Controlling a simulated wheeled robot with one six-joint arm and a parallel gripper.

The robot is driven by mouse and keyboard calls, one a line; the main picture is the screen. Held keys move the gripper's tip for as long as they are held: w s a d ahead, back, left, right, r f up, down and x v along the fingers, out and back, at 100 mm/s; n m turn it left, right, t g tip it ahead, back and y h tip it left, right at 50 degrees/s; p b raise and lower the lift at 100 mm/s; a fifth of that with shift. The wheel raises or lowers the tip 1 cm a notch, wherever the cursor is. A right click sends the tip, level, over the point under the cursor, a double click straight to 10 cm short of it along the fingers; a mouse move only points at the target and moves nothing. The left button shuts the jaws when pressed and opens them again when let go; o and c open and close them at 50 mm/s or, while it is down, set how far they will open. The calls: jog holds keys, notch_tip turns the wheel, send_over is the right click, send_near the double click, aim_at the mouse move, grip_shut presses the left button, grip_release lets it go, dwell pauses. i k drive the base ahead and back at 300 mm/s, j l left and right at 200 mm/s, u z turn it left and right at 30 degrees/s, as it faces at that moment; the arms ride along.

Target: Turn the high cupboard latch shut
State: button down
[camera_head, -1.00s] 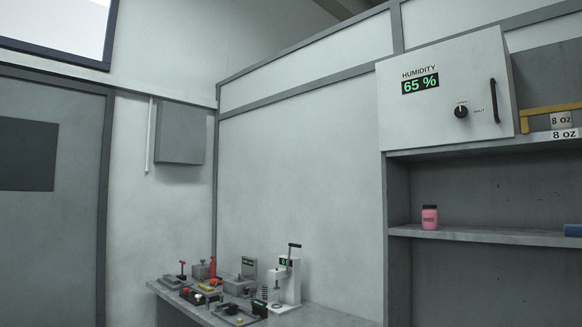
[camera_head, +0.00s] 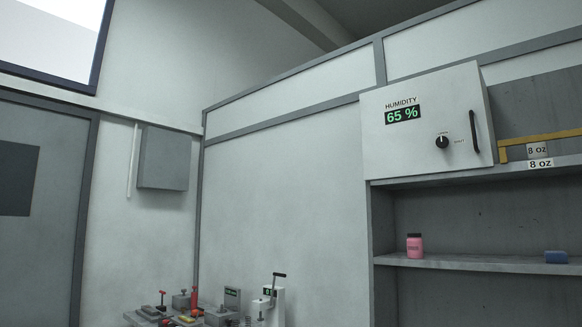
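The high cupboard (camera_head: 425,110) is a pale box mounted at the upper right, above an open shelf unit. Its door lies closed against the front as far as I can see. The latch (camera_head: 442,142) is a small round black knob on the door, with a label above it and one to its right, which reads like "SHUT". Its pale pointer mark seems to point up, toward the upper label, but it is small. A black vertical handle (camera_head: 474,131) is right of the latch. My gripper is not in view.
A display reading 65 % (camera_head: 403,114) is on the cupboard door. A pink jar (camera_head: 415,246) and a blue block (camera_head: 556,257) stand on the shelf (camera_head: 470,264) below. A bench with several tools and a press (camera_head: 271,304) is at the bottom. A grey wall box (camera_head: 164,158) hangs left.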

aim_at(442, 142)
jog(key=z, duration=1.25)
